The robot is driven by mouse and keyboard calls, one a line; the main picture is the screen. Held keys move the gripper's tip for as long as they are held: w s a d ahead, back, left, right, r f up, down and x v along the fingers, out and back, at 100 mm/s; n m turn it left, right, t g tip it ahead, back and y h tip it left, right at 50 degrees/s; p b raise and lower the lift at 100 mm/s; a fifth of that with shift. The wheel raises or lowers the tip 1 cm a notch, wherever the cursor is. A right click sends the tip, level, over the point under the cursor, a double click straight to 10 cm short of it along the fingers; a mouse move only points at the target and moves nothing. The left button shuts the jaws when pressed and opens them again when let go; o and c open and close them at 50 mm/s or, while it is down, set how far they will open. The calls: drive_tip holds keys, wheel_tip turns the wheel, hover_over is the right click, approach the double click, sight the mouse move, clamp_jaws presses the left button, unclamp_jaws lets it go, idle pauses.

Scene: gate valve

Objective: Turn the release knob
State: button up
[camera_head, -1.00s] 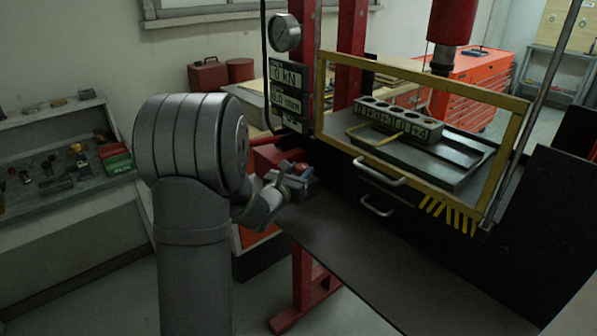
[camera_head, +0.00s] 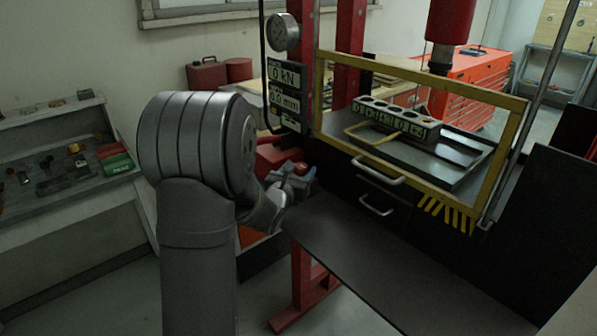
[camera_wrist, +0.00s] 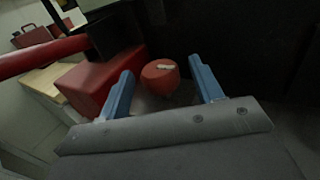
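The release knob (camera_wrist: 160,76) is a round red knob with a pale mark on its top. In the wrist view it lies between and slightly beyond the two blue fingers of my gripper (camera_wrist: 163,84). The fingers are open, with a gap on both sides of the knob. In the head view the knob (camera_head: 301,168) shows as a small red spot at my gripper (camera_head: 296,180), beside the red pump body (camera_head: 275,155). The lower part of the knob is hidden in shadow, and I cannot tell its depth from the fingertips exactly.
A red lever (camera_wrist: 40,57) runs in from the left in the wrist view, close to the red body (camera_wrist: 100,82). A yellow-framed guard (camera_head: 420,78) and a drawer handle (camera_head: 377,172) stand to the right. A dark bench top (camera_head: 360,255) is clear below.

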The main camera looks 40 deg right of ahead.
drive_tip(key=v, duration=1.7)
drive_tip(key=shift+a, duration=0.25)
drive_tip(key=shift+d+f, duration=0.1)
drive_tip(key=shift+d, duration=0.05)
drive_tip(key=x, duration=1.7)
drive_tip(key=shift+d, duration=0.1)
